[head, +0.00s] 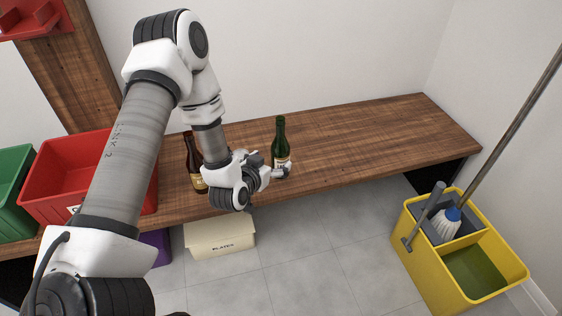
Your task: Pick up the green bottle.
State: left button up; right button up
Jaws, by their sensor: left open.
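The green bottle (280,141) stands upright on the wooden bench (350,148), near its front edge at the middle of the head view. It has a dark neck and a pale label low on its body. My left gripper (283,171) is at the lower part of the bottle, with its jaws open. A fingertip shows in front of the bottle's base; the other finger is mostly hidden, so I cannot tell whether they touch it. My right gripper is not in view.
A brown bottle (194,163) stands left of my left wrist, partly hidden. A red crate (62,170) and a green crate (14,190) are at the left. A cream box (221,238) is below the bench. A yellow mop bucket (428,262) stands right. The bench's right half is clear.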

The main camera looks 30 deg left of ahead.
aim_at(280, 151)
pick_arm(q)
jog(key=b+x, duration=0.1)
jog(key=x, duration=0.2)
jog(key=b+x, duration=0.1)
jog(key=x, duration=0.2)
jog(key=a+x, duration=0.1)
jog(key=x, duration=0.1)
jog(key=shift+w+f+b, duration=0.15)
jog(key=shift+w+b, duration=0.2)
jog(key=shift+b, duration=0.05)
jog(key=shift+s, duration=0.1)
jog(key=c, duration=1.4)
